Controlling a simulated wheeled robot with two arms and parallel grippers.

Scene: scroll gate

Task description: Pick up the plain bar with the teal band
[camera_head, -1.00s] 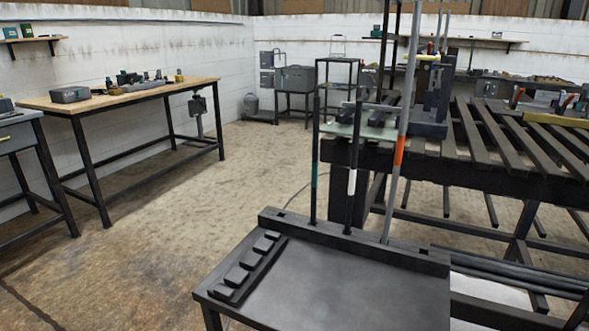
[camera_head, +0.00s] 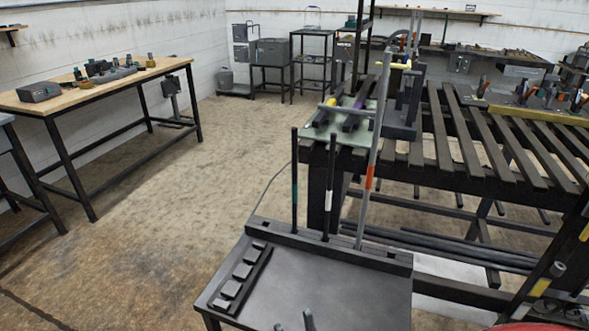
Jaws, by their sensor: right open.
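The dark bar with the teal band (camera_head: 294,185) stands upright at the left end of a slotted rack (camera_head: 270,230). The rack runs along the back edge of a low dark table (camera_head: 350,295). To its right stand a dark bar with a white band (camera_head: 328,190) and a taller grey bar with an orange band (camera_head: 370,170). Two dark fingertips of my right gripper (camera_head: 294,322) show at the bottom edge, apart and empty, over the low table and well in front of the bars. The rest of that gripper is out of frame. My left gripper is not in view.
A slatted bench (camera_head: 460,140) stands behind and right of the rack, with a glass plate (camera_head: 345,130) on its near left corner. A ridged block (camera_head: 240,275) lies on the low table's left side. A wooden workbench (camera_head: 110,85) stands far left. The floor between is clear.

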